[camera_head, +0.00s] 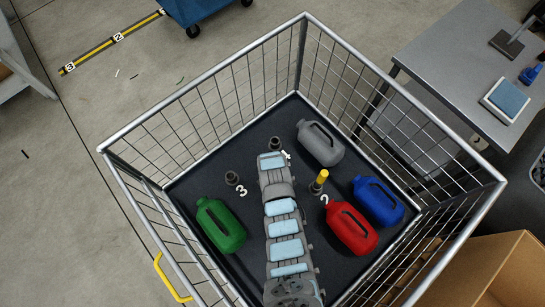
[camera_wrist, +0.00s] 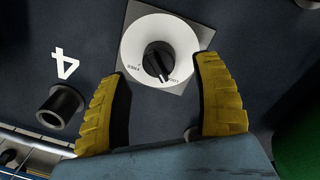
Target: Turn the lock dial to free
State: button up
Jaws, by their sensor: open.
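The lock dial (camera_wrist: 157,50) is a white disc on a square grey plate with a black knob (camera_wrist: 159,60) at its centre. Small print on the disc seems to read FREE at lower left and LOCK at lower right. The knob's white pointer mark aims down and slightly right, toward LOCK. My gripper (camera_wrist: 158,70) is open, with one yellow finger on each side of the dial's lower part; no contact with the knob shows. In the head view my arm hides the dial.
In the wrist view a black tube socket (camera_wrist: 61,106) stands left, near the number 4. The wire cage (camera_head: 205,87) surrounds my arm.

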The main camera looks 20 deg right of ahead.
jog(key=shift+w+f+b, duration=0.1)
jog(key=shift+f+b, duration=0.4)
jog(key=shift+f, duration=1.25)
grip_shut()
